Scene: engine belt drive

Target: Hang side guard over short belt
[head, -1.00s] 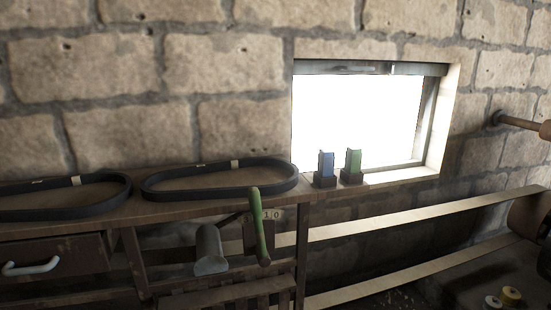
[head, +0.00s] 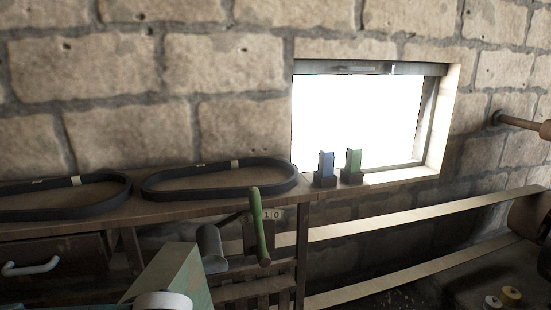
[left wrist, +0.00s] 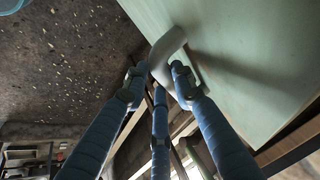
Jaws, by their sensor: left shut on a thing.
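The side guard is a pale green panel (left wrist: 235,60) filling the upper right of the left wrist view. My left gripper (left wrist: 160,75) is shut on its curved white handle (left wrist: 170,45), with blue fingers around it. In the head view a pale green panel (head: 172,268) shows at the bottom, cut off by the frame edge. Two black belt loops lie on the wooden bench, one in the middle (head: 220,190) and one at the left (head: 70,210). Pale flat belt runs (head: 400,215) stretch to the right. I cannot tell which is the short belt. My right gripper is not in view.
A blue block (head: 326,165) and a green block (head: 353,163) stand by the window. A green-handled lever (head: 258,225) and a grey cylinder (head: 212,248) are below the bench top. A drawer (head: 60,258) is at the left. Yellow and white round pieces (head: 509,295) sit lower right.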

